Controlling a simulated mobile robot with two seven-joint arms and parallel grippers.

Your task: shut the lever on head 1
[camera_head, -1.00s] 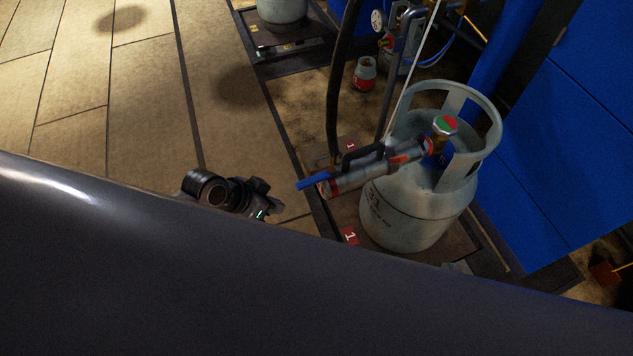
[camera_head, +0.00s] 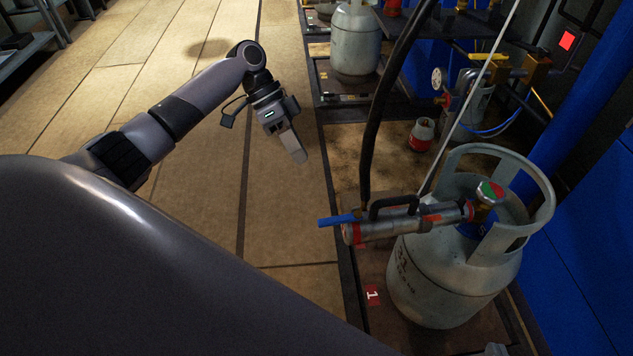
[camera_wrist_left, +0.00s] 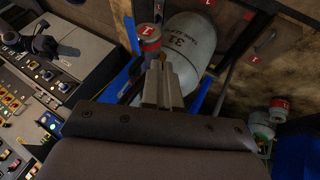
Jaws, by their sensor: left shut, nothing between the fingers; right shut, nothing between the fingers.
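The filling head (camera_head: 385,228) is a grey metal body with a black handle and red bands, joined to the valve of a grey gas cylinder (camera_head: 440,285). Its blue lever (camera_head: 337,220) sticks out to the left past the head's end, roughly in line with the body. My left gripper (camera_head: 300,156) is shut and empty, up and left of the lever in the head view, apart from it. In the left wrist view its fingers (camera_wrist_left: 162,85) point toward the red-banded head end (camera_wrist_left: 150,36) marked 1 and the cylinder (camera_wrist_left: 190,45). My right gripper is not in view.
A black hose (camera_head: 378,110) rises from the head. The cylinder stands on a dark scale platform (camera_head: 385,325) with a red 1 label (camera_head: 372,294). A small red-and-grey canister (camera_head: 421,135) and another cylinder (camera_head: 355,45) stand behind. The tiled floor at left is clear.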

